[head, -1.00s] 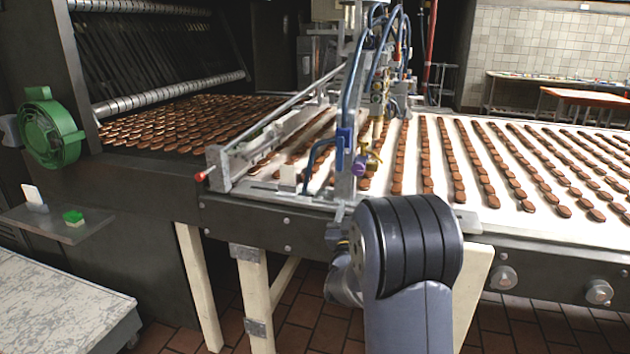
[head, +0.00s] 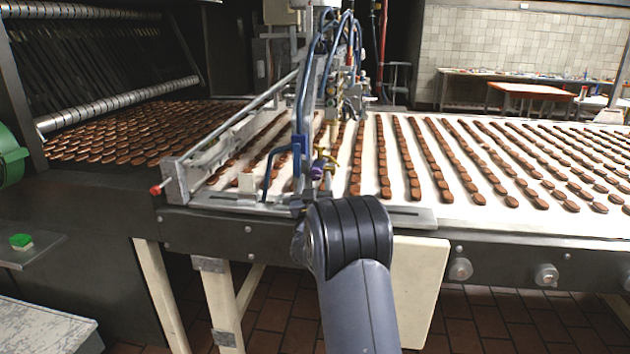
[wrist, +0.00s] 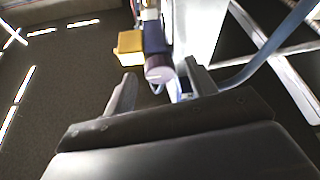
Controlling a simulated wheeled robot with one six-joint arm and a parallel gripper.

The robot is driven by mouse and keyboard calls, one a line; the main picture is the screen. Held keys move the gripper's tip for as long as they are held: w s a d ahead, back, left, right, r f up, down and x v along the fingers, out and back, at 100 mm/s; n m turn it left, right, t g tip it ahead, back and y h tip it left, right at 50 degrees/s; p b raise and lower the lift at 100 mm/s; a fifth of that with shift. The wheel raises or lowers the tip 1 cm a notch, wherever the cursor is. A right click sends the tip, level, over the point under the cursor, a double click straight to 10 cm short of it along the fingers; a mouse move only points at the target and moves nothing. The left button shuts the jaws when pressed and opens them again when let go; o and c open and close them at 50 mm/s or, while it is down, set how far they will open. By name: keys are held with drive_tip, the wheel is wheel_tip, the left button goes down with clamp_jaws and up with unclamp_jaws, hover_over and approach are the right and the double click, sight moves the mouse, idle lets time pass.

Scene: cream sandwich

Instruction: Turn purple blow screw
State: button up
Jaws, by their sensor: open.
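The purple blow screw (head: 317,171) is a small round knob low on the metal and hose assembly over the belt's near edge. In the wrist view its purple end (wrist: 159,73) faces the camera, below a dark blue section. My gripper (wrist: 161,84) is open, with one finger to the left and one to the right of the purple end. The right finger is close to it. I cannot tell whether either finger touches it.
A yellow block-like part (wrist: 130,46) sits left of the screw in the wrist view. Blue hoses (head: 304,95) run up the assembly. The conveyor (head: 437,208) carries rows of brown biscuits. The tiled floor is open in front.

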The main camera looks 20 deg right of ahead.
drive_tip(key=shift+c, duration=0.3)
drive_tip(key=c, duration=0.9)
